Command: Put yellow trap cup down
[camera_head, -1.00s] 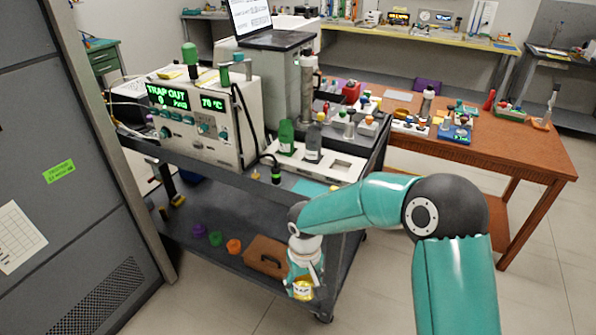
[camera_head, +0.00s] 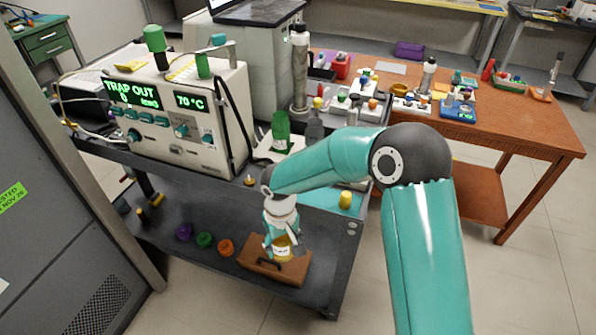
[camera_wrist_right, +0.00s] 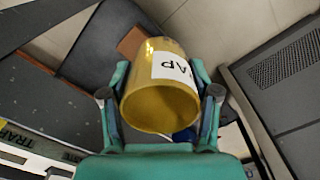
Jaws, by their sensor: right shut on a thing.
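My right gripper (camera_head: 283,243) is shut on the yellow trap cup (camera_head: 283,254), which has a white label. The cup is in front of or above the brown case (camera_head: 262,271) on the cart's lower shelf (camera_head: 190,272); I cannot tell whether it touches the case. In the right wrist view the cup (camera_wrist_right: 160,105) sits between the two teal fingers (camera_wrist_right: 160,100), its hollow opening toward the camera and part of its label readable. A corner of brown (camera_wrist_right: 131,42) shows behind it. My left gripper is not in view.
Purple (camera_head: 184,232), green (camera_head: 205,240) and orange (camera_head: 226,247) caps stand left of the case on the lower shelf. The upper shelf carries the white TRAP OUT instrument (camera_head: 175,125) and bottles. A grey cabinet (camera_head: 60,240) stands close at left.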

